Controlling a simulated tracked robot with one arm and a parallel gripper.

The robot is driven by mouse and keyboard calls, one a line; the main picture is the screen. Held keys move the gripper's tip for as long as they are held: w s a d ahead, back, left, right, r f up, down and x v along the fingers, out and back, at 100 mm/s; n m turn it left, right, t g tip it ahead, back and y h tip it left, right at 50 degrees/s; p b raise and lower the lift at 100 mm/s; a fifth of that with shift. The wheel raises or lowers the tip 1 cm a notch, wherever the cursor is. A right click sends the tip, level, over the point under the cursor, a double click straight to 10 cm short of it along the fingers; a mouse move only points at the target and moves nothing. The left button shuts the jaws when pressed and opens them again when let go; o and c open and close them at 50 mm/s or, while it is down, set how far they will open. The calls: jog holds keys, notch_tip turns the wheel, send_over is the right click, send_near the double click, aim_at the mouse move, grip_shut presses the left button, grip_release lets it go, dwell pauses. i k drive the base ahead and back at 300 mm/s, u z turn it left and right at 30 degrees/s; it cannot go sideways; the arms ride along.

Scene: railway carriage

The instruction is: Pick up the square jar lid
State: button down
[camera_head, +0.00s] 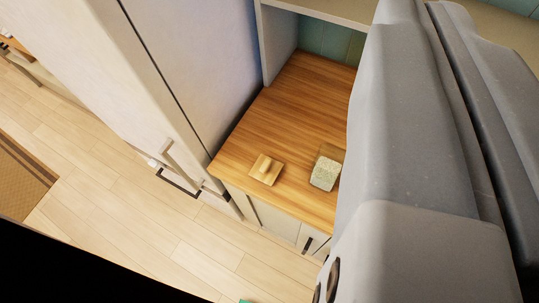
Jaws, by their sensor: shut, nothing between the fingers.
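The square jar lid (265,169) looks like a small flat wooden square with a raised knob on top. It lies on the wooden countertop (290,110), near its front edge. My gripper's fingers do not show in this view. A large grey part of my own arm fills the right side and hides the right part of the countertop.
A tall white cabinet (190,60) stands left of the counter. Open plank floor (130,190) lies in front, with a brown mat (22,180) at left.

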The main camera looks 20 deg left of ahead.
aim_at(266, 170)
jog(key=z, duration=0.5)
jog(key=k, duration=1.45)
jog(key=u, duration=0.6)
jog(key=i, duration=1)
jog(key=z, duration=0.05)
